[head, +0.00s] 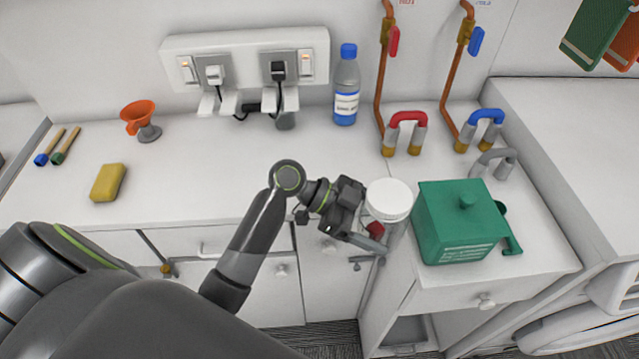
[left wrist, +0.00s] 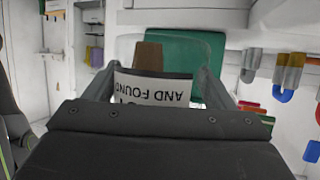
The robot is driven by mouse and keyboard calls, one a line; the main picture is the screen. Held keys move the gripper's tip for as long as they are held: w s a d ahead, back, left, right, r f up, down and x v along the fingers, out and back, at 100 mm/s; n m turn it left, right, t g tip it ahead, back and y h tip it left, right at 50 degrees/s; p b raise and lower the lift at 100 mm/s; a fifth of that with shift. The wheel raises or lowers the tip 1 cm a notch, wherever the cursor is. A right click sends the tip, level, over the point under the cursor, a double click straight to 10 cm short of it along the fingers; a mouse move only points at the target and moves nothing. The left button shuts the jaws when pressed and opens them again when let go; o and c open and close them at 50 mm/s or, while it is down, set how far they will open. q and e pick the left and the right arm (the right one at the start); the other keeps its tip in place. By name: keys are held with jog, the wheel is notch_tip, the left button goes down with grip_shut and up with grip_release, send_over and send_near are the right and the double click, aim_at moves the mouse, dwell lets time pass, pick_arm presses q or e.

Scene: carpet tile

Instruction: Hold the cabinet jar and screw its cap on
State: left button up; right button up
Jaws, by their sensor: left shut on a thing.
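The jar (head: 398,232) is at the front edge of the counter, left of the green box, with a round white cap (head: 388,198) on top in the head view. I cannot tell whether the cap is screwed down. My left gripper (head: 382,240) reaches in from the left and is shut on the jar's body below the cap. In the left wrist view the jar's label (left wrist: 155,90) sits between the fingers with upside-down lettering reading "AND FOUND"; the cap is hidden there. My right gripper does not show.
A green box (head: 462,225) stands close to the right of the jar. Copper pipes with red (head: 407,118) and blue (head: 486,116) handles and a bottle (head: 346,88) are behind. The counter's middle is clear.

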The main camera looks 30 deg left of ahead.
pick_arm(q)
jog(key=s+a+r+n+t+y, duration=0.1)
jog(key=a+r+n+t, duration=0.1)
jog(key=a+r, duration=0.2)
jog(key=s+a+r+n+t+y, duration=0.1)
jog(key=s+a+r+n+t, duration=0.1)
jog(key=a, duration=0.5)
jog(key=shift+s+a+r+n+t, duration=0.3)
jog(key=shift+r+n+t, duration=0.2)
jog(key=shift+r+t, duration=0.3)
jog(key=shift+r, duration=0.1)
